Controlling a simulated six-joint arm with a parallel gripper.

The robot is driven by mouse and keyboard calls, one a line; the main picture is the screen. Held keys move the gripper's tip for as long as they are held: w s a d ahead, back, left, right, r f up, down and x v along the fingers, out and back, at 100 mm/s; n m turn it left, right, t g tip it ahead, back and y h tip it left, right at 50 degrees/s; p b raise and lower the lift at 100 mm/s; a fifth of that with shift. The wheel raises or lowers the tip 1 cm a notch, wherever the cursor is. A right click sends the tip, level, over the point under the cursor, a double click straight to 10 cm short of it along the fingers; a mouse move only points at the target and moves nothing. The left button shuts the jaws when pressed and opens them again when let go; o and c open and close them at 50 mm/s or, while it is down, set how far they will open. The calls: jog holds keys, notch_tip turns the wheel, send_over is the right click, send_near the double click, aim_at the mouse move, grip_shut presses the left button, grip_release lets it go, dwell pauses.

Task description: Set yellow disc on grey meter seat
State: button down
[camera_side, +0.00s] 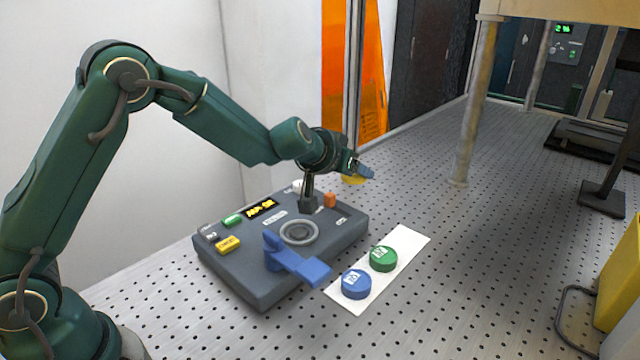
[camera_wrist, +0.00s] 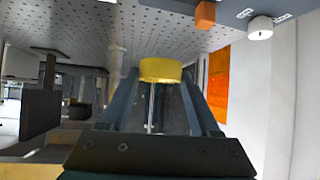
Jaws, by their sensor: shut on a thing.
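The yellow disc (camera_wrist: 160,70) is between the fingers of my gripper (camera_wrist: 160,88) in the wrist view. In the side view, my gripper (camera_side: 358,172) is shut on the yellow disc (camera_side: 352,180), of which only a sliver shows below the fingers. It is held in the air, behind and to the right of the grey meter (camera_side: 225,262). The meter's round ringed seat (camera_side: 299,232) is on its top and looks empty. A blue lever-like part (camera_side: 300,265) lies on the meter in front of the seat.
A white strip (camera_side: 413,243) right of the meter bears a blue disc (camera_side: 356,284) and a green disc (camera_side: 384,258). A dark post (camera_side: 307,195) and an orange block (camera_side: 330,200) stand at the meter's back.

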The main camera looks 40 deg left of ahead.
jog(key=s+d+r+m+g+h, duration=0.1)
jog(key=s+d+r+m+h, duration=0.25)
jog(key=s+r, duration=0.5)
jog(key=s+d+r+m+h, duration=0.2)
jog(key=s+r+m+h, duration=0.25)
jog(key=s, duration=0.75)
jog(key=w+a+f+m+g+h, duration=0.1)
jog(key=w+a+f+m, duration=0.1)
jog(key=w+a+f, duration=0.1)
jog(key=w+a+f+m+g+h, duration=0.1)
jog(key=w+a+f+m, duration=0.1)
jog(key=f, duration=0.4)
jog(key=w+a+f+m+g+h, duration=0.1)
jog(key=w+a+f+m+g, duration=0.1)
jog(key=a+f, duration=0.3)
jog(key=shift+w+f+h, duration=0.1)
jog(key=shift+w+h, duration=0.2)
jog(key=shift+w, duration=0.6)
jog(key=shift+f, duration=2.85)
jog(key=shift+f, duration=0.5)
